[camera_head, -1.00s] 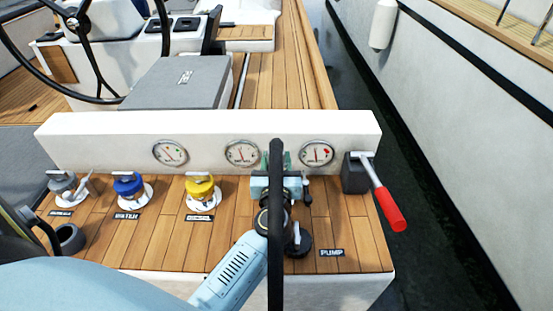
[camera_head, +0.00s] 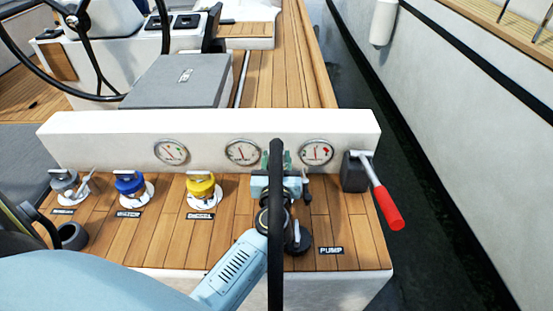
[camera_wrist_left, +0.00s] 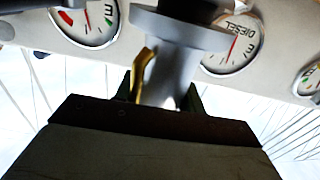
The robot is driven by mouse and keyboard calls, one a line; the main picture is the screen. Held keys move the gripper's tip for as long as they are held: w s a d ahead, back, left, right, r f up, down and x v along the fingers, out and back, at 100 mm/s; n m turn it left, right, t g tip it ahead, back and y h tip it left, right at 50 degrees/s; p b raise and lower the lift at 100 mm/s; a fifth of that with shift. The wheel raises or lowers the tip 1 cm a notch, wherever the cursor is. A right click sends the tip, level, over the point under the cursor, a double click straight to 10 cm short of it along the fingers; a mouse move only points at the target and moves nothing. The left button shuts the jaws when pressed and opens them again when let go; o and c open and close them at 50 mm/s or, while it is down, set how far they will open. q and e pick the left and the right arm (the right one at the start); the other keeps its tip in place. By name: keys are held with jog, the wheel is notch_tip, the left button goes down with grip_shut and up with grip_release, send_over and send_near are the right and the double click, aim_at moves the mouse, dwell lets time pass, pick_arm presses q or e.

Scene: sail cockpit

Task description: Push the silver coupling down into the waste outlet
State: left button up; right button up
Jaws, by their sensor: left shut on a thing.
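My left gripper (camera_head: 278,163) is in front of the white gauge panel, above the wooden deck, with its green fingertips just showing. In the left wrist view it is shut on a silver coupling (camera_wrist_left: 163,85), a grey cylinder with a wide flange and a brass lever (camera_wrist_left: 143,74) at its side. In the head view the coupling is largely hidden behind the gripper and a dark hose (camera_head: 276,250). A round black deck fitting (camera_head: 299,243) with a small pale lever is partly behind my wrist. I cannot tell which fitting is the waste outlet. My right gripper is not in view.
Yellow (camera_head: 201,188), blue (camera_head: 130,184) and grey (camera_head: 64,182) fittings stand along the deck to the left. The panel (camera_head: 70,137) bears three gauges. A red-handled lever (camera_head: 388,208) sticks out at the right edge.

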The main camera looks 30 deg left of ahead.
pick_arm(q)
jog(key=shift+r, duration=0.1)
jog(key=shift+p, duration=0.5)
jog(key=shift+f+b, duration=0.35)
jog(key=shift+f, duration=0.3)
jog(key=o, duration=1)
jog(key=shift+f, duration=0.1)
jog(key=p+v, duration=0.4)
jog(key=v, duration=0.7)
